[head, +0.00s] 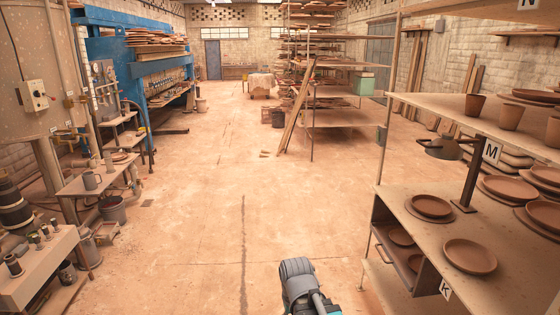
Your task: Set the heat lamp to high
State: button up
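A pale control box (35,97) with a dark dial and a small red part is fixed to the large speckled vessel at the left. I cannot tell whether it belongs to a lamp, and its setting is too small to read. A grey and teal part of my own arm shows at the bottom middle, over open floor. My gripper does not show.
The middle floor (215,190) is clear. Low benches with jugs (91,181) and a bucket (113,208) line the left, before a blue press (110,50). A shelf unit (420,207) with clay plates stands close at right. A board-stacked rack (340,118) stands farther back.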

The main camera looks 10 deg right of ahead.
aim_at(446, 148)
jog(key=z, duration=0.2)
jog(key=i, duration=1)
jog(key=z, duration=0.2)
